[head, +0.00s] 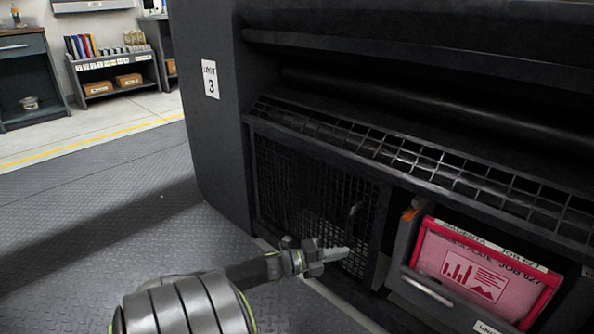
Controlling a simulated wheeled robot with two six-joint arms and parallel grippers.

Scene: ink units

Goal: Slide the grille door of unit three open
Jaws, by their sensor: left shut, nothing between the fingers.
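A dark upright handle (353,218) shows near the door's right side. My left gripper (338,254) is shut and empty, in front of the door's lower right part, just below the handle. I cannot tell whether its tips touch the mesh. My right gripper is out of view.
Right of the door is a pink tray (475,272) marked "MAGENTA" with a metal handle (427,287). A slatted guard (420,165) runs above. Patterned floor (110,225) lies open at left. A shelf (110,75) and a cabinet (28,75) stand far back.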

